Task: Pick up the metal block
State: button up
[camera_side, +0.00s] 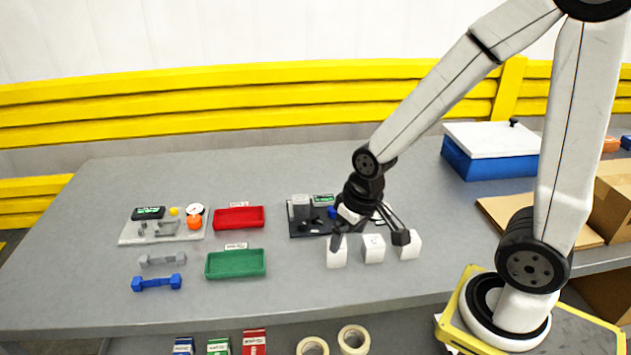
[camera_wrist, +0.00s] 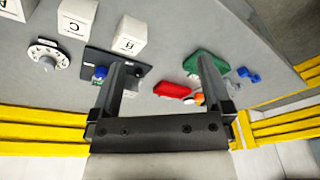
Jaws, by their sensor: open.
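A grey upright block (camera_side: 300,207), which looks like the metal block, stands at the left back of a black board (camera_side: 305,231) in the side view. In the wrist view the board (camera_wrist: 99,61) is partly covered by a finger, and I cannot clearly make out the block. My gripper (camera_side: 370,238) is open and empty, to the right of the block and above the table near the white cubes. In the wrist view the two fingers (camera_wrist: 163,68) are spread wide apart.
White lettered cubes (camera_side: 374,249) stand in front of the board. Red (camera_side: 239,218) and green (camera_side: 236,264) trays lie to its left, with a grey tool board (camera_side: 138,235) and blue dumbbell-shaped part (camera_side: 157,283) beyond. A blue box (camera_side: 490,164) stands back right. The back-left table is clear.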

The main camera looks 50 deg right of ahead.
aim_at(307, 198)
jog(key=w+d+f+m+t+y, duration=0.1)
jog(key=w+d+f+m+y, duration=0.1)
jog(key=m, duration=0.5)
jog(key=w+d+f+m+t+y, duration=0.1)
jog(key=w+d+f+m+y, duration=0.2)
jog(key=w+d+m, duration=0.3)
jog(key=w+d+f+m+t+y, duration=0.1)
jog(key=w+d+f+m+y, duration=0.2)
jog(key=w+m, duration=0.4)
jog(key=shift+w+d+m+y, duration=0.4)
jog(key=shift+d, duration=0.3)
jog(key=w+d+m+t, duration=0.1)
jog(key=d, duration=0.1)
jog(key=w+d+f+m+t, duration=0.1)
jog(key=d+m, duration=0.1)
jog(key=w+d+m+t, duration=0.1)
jog(key=d, duration=0.1)
jog(key=shift+d+f+t+y, duration=0.15)
jog(key=shift+t+y, duration=0.15)
jog(key=shift+t, duration=0.1)
jog(key=shift+w+d+m+t, duration=0.1)
jog(key=shift+d+m+t, duration=0.2)
jog(key=shift+d+m, duration=0.2)
jog(key=shift+x, duration=1.4)
jog(key=shift+a, duration=0.15)
jog(key=shift+x, duration=2.5)
jog(key=shift+f, duration=0.1)
